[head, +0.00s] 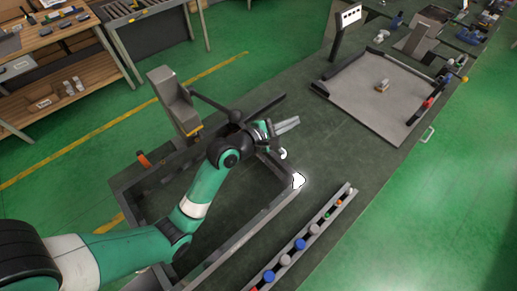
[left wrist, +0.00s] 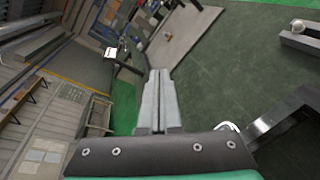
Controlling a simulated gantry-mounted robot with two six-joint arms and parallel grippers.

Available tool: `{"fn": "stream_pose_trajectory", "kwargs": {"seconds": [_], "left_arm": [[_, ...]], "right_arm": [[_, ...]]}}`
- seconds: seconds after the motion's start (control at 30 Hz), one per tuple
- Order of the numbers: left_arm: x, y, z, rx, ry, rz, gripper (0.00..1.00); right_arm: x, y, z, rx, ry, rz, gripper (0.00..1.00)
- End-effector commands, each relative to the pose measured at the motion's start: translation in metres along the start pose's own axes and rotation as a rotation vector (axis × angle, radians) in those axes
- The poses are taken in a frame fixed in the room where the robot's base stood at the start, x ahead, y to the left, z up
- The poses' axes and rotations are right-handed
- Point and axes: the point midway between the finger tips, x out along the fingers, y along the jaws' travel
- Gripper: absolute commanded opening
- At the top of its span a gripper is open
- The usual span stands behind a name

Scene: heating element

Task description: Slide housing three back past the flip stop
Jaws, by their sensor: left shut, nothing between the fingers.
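My left gripper (head: 287,125) is shut and empty, above the dark bench near the far right corner of the low metal frame. Its two grey fingers lie together in the left wrist view (left wrist: 159,100). A small beige-and-grey block (head: 382,86) sits on the grey square tray (head: 350,95), well beyond the gripper; I cannot tell whether it is housing three. A black-and-red lever part (head: 433,98) is at the tray's right edge; I cannot tell whether it is the flip stop. My right gripper is in neither view.
The low metal frame (head: 250,220) lies under my left arm, with a bright white piece (head: 298,181) at its corner. A narrow rail (head: 310,238) with several coloured knobs runs along the right. A grey upright box (head: 174,100) stands behind the arm. Bare bench lies between gripper and tray.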

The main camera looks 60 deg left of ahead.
Motion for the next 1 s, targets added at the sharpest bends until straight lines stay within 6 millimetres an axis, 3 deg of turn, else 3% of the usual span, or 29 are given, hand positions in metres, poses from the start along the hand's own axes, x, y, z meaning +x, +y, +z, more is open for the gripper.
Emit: {"fn": "stream_pose_trajectory", "kwargs": {"seconds": [0.03,0.1,0.13,0.23,0.37,0.67,1.0], "left_arm": [[-0.024,-0.010,-0.045,-0.216,0.137,-0.072,0.00],[-0.061,-0.045,-0.105,-0.476,0.300,-0.123,0.00],[-0.078,-0.059,-0.124,-0.562,0.359,-0.134,0.00],[-0.123,-0.095,-0.164,-0.743,0.496,-0.148,0.00],[-0.148,-0.118,-0.183,-0.833,0.565,-0.151,0.00],[-0.134,-0.128,-0.193,-0.834,0.565,-0.152,0.00],[-0.074,-0.154,-0.224,-0.830,0.565,-0.153,0.00]], "right_arm": [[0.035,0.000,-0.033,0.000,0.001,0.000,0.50],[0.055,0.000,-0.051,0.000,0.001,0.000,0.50],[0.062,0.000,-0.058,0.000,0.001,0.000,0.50],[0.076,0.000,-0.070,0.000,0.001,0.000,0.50],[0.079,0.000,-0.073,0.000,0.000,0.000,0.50],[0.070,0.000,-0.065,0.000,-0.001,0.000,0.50],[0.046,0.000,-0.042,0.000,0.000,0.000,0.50]]}}
